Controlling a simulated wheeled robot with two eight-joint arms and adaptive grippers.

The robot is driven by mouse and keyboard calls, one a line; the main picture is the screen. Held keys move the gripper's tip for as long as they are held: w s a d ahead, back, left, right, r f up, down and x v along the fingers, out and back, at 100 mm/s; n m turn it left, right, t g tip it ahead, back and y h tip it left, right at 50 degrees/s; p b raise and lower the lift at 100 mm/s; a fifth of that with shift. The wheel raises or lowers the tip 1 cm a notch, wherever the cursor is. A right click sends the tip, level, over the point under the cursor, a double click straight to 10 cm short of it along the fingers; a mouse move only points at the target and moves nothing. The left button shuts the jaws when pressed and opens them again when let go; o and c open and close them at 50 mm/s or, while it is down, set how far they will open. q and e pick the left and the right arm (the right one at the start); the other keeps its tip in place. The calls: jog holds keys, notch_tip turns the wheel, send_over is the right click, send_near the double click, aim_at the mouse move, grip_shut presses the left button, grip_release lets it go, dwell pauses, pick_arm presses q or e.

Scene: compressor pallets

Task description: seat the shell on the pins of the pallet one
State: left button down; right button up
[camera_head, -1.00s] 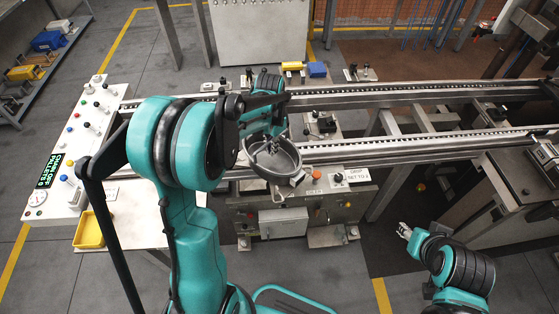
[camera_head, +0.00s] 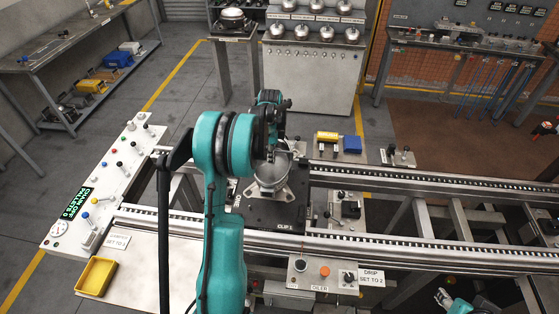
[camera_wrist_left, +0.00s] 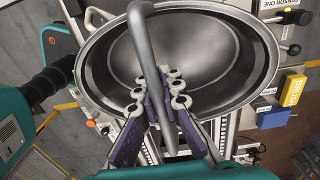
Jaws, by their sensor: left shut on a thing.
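The shell (camera_head: 272,177) is a grey metal bowl with side lugs and a bar across its mouth. My left gripper (camera_head: 270,153) is shut on this bar, seen closely in the wrist view (camera_wrist_left: 167,92). The shell (camera_wrist_left: 245,55) is roughly upright over the dark pallet plate (camera_head: 262,212) marked CLIP 1, between the conveyor rails. The pins are hidden under the shell, and I cannot tell whether it touches them. My right gripper (camera_head: 443,297) is at the lower right edge, away from the shell, too small to read its fingers.
The near rail (camera_head: 400,248) and far rail (camera_head: 420,181) run beside the pallet. A control panel (camera_head: 105,180) and a yellow tray (camera_head: 95,277) are at left. A yellow block (camera_head: 327,137) and a blue block (camera_head: 352,145) sit behind the far rail.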

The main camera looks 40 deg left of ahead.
aim_at(272, 171)
pick_arm(q)
jog(key=shift+s+r, duration=0.1)
jog(key=shift+r, duration=0.05)
jog(key=shift+s+g+h, duration=0.15)
jog(key=shift+g+h, duration=0.15)
jog(key=shift+g, duration=0.2)
jog(key=shift+f+b, duration=2.2)
jog(key=shift+f, duration=0.65)
jog(key=shift+d+b, duration=0.1)
jog(key=shift+b, duration=0.25)
jog(key=shift+f+b, duration=1.4)
jog(key=shift+f, duration=0.45)
jog(key=c, duration=1.6)
grip_release()
jog(key=shift+s+r, duration=0.1)
